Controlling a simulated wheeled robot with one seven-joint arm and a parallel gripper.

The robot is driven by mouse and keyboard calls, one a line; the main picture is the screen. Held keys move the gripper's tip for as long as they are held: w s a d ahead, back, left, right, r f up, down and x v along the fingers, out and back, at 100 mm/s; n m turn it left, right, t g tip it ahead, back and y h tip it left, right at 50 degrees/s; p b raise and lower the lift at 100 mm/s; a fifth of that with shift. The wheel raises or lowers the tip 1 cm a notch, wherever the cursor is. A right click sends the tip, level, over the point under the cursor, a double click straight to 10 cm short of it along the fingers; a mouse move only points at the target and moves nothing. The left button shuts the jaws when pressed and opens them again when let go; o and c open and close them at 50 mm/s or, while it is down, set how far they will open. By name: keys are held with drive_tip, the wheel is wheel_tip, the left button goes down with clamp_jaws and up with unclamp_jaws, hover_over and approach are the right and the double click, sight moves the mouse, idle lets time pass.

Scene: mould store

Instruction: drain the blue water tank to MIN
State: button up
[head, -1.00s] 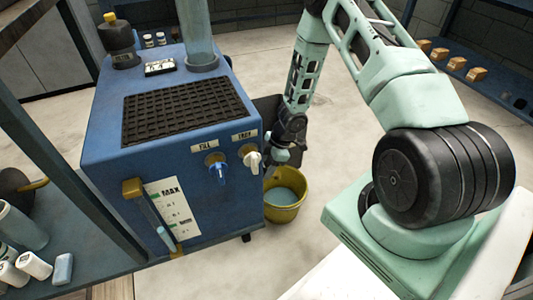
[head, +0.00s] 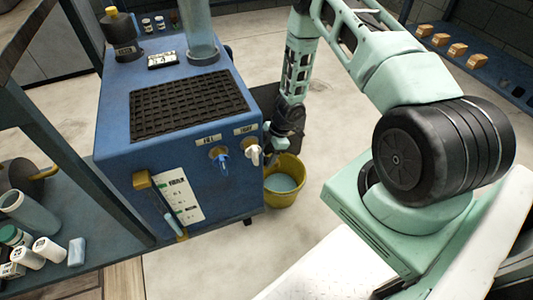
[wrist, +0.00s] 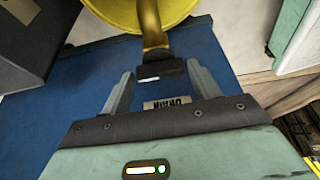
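The blue water tank (head: 120,120) stands left of centre, with a brass-ended sight gauge (head: 163,206) and a white scale plate (head: 180,196) marked MAX on its front. The water level in the gauge is too small to read surely. The blue FILL tap (head: 221,160) and the white DRAIN tap (head: 254,153) sit near the top right of the front. My gripper (head: 272,137) is beside the DRAIN tap. I cannot see contact.
A yellow bucket (head: 284,180) holding pale water stands on the floor below the DRAIN tap. A shelf with white bottles (head: 47,249) and its blue post are at the left. Several wooden blocks (head: 457,49) sit on a shelf at the back right. Floor in front is clear.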

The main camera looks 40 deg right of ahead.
drive_tip(key=shift+o, duration=0.9)
drive_tip(key=p+v, duration=0.6)
drive_tip(key=v, duration=1.1)
drive_tip(key=shift+d+r, duration=0.15)
drive_tip(key=shift+d, duration=0.05)
